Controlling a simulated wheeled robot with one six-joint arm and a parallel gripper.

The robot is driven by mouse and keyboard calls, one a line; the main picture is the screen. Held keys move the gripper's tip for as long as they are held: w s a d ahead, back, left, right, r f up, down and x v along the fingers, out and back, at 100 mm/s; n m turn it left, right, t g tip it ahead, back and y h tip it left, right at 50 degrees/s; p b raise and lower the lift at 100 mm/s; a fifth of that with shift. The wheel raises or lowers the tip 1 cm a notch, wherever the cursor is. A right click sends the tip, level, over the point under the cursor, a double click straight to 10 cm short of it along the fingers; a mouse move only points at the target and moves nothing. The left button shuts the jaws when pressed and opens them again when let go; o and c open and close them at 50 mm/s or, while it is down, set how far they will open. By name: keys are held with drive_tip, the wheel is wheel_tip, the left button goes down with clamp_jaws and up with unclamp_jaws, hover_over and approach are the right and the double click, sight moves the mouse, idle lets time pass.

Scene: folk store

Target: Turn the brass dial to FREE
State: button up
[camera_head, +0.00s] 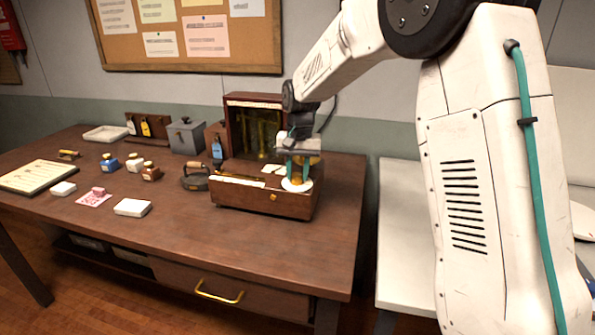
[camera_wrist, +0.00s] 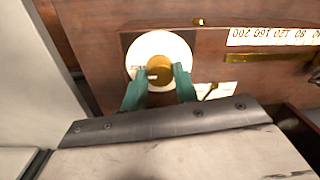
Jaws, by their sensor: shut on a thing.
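The brass dial (camera_wrist: 160,70) sits on a round white plate (camera_wrist: 160,42) on the top of a brown wooden box (camera_head: 246,197). My gripper (camera_wrist: 160,82) comes down from above with its green fingers on either side of the dial, shut on it. In the head view my gripper (camera_head: 299,160) stands over the right end of the box and mostly hides the dial; the white plate shows below it. Small marks on the plate are too blurred to read, so I cannot tell where the dial points.
The box has an upright glazed case (camera_head: 240,125) at its back and a number scale (camera_wrist: 272,36) beside the dial. A flat iron (camera_head: 195,177), ink bottles (camera_head: 110,162) and white blocks (camera_head: 132,207) stand to the left. A pale side table (camera_head: 403,240) is at the right.

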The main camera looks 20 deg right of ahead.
sight(298, 174)
drive_tip(key=o, duration=1)
drive_tip(key=shift+a, duration=0.1)
drive_tip(key=shift+c, duration=0.2)
wheel_tip(298, 174, up, 8)
drive_tip(key=shift+s+f, duration=0.1)
